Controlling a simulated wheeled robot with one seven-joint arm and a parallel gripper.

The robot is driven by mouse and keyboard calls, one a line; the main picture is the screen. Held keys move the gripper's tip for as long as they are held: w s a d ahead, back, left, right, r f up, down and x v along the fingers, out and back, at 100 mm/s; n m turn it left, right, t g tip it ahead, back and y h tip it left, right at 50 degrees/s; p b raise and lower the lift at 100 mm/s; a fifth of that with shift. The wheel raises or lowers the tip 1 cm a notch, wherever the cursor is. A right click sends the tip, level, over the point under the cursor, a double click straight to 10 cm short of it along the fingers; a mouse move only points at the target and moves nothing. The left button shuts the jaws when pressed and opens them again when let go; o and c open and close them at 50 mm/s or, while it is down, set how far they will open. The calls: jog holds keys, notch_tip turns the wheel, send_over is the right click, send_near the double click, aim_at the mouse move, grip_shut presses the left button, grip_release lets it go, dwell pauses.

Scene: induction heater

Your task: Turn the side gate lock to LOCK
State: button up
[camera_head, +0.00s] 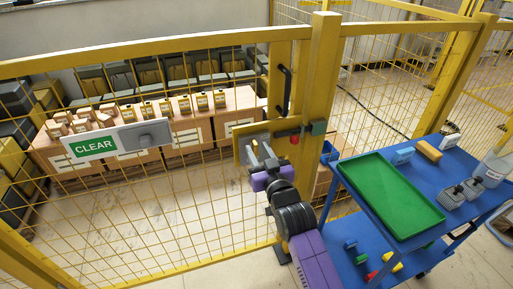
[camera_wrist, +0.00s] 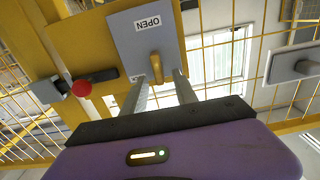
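The lock plate on the yellow side gate is grey and carries a white label reading OPEN, upside down in the wrist view (camera_wrist: 148,22). A yellow lock handle (camera_wrist: 155,66) stands out from the plate, below the label in that view. My gripper (camera_wrist: 161,80) is open, with one finger on each side of the handle and gaps visible between them. In the head view my gripper (camera_head: 262,155) reaches the gate's lock plate (camera_head: 243,150) and hides most of the handle. Whether the fingertips overlap the handle in depth is hard to tell.
A red button (camera_wrist: 81,89) sits beside the lock plate, with a black gate handle (camera_head: 284,90) above it in the head view. A green CLEAR sign (camera_head: 92,146) hangs on the mesh to the left. A blue cart (camera_head: 430,205) with a green tray (camera_head: 392,194) stands close on the right.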

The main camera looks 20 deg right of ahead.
jog(key=shift+w, duration=0.8)
grip_shut()
dwell(0.9)
